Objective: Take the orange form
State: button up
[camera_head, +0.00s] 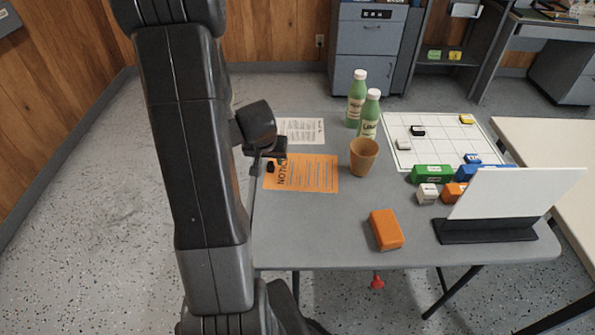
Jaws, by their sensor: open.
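The orange form (312,174) lies flat on the grey folding table, with printed lines and a heading that starts "NOT". Its left end is partly covered by my gripper (270,168), which hangs at that edge with dark fingers. The gripper is open. I cannot tell whether the fingers touch the paper or the table. Part of the gripper is hidden behind my arm.
A white sheet (301,130) lies behind the form. A tan cup (363,158) stands just right of it, with two green bottles (356,97) behind. An orange box (386,229), a white panel on a dark stand (515,192) and a gridded board (440,128) with small blocks are further right.

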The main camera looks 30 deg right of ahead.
jog(key=shift+x, duration=0.95)
grip_shut()
jog(key=shift+r, duration=0.1)
